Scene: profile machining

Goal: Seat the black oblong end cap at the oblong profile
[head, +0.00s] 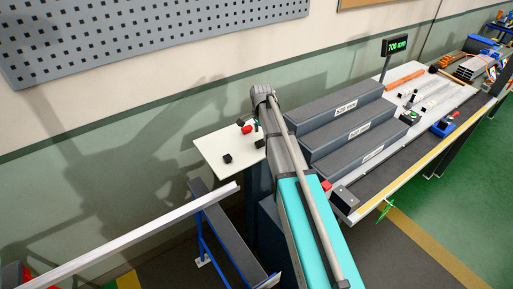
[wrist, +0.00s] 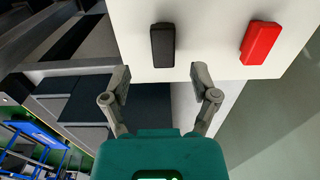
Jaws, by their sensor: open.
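A black oblong piece (wrist: 162,45), which looks like the end cap, lies near the edge of a white tabletop in the wrist view. My gripper (wrist: 160,74) is open and empty, its fingertips just short of the black piece and spread to either side of its line. In the head view two small black pieces, one at the front (head: 227,158) and one near my arm (head: 260,143), sit on the white table; I cannot tell which is the cap. A long pale profile (head: 130,240) runs along the lower left; its end shape is not clear.
A red block (wrist: 260,42) lies right of the black piece; red also shows on the white table (head: 207,150) in the head view. A blue-framed stand (head: 232,240) is below the profile. Grey steps (head: 335,105) and a long workbench (head: 440,125) lie right of my arm.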

